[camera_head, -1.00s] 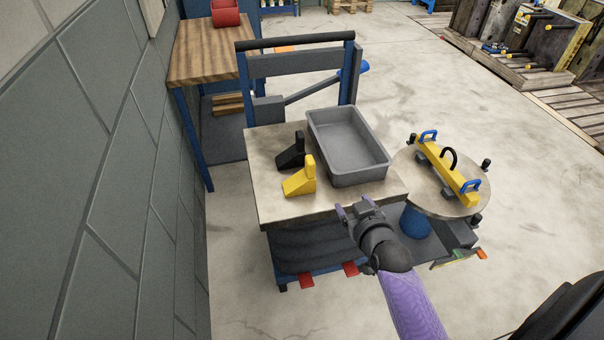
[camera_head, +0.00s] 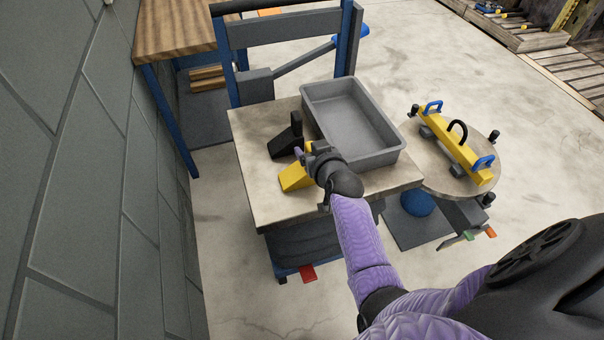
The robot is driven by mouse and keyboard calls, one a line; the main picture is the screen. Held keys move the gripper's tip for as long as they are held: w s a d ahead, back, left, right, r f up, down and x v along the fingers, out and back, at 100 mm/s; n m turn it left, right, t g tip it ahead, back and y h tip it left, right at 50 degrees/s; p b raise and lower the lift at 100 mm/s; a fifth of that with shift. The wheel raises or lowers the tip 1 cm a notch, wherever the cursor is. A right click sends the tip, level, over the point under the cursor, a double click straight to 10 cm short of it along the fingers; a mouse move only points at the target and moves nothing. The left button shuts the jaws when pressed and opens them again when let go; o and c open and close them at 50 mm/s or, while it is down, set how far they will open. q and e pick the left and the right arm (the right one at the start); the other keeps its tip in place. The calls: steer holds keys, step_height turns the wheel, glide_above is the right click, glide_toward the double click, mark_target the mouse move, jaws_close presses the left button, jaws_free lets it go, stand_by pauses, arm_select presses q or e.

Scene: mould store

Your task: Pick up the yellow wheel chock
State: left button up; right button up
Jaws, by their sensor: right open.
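The yellow wheel chock (camera_head: 293,178) stands on the worn top of the lift table (camera_head: 247,195), near its front left. My right gripper (camera_head: 308,150) is open and over the chock's upright end, partly hiding it. I cannot tell whether the fingers touch the chock or straddle it. A black wheel chock (camera_head: 284,141) stands just behind the yellow one. My left gripper is not in view.
A grey open tray (camera_head: 376,155), empty, stands right of the chocks, close to my right gripper. A round table (camera_head: 415,160) at the right bears a yellow bar with handles (camera_head: 448,139). A wooden bench (camera_head: 170,35) is at the back left, by a grey wall (camera_head: 75,170).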

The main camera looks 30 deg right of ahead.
steer(key=shift+w+d+f, duration=0.1)
steer(key=shift+w+f, duration=0.2)
steer(key=shift+w, duration=0.1)
steer(key=shift+r, duration=0.15)
jaws_close()
stand_by(0.5)
stand_by(0.4)
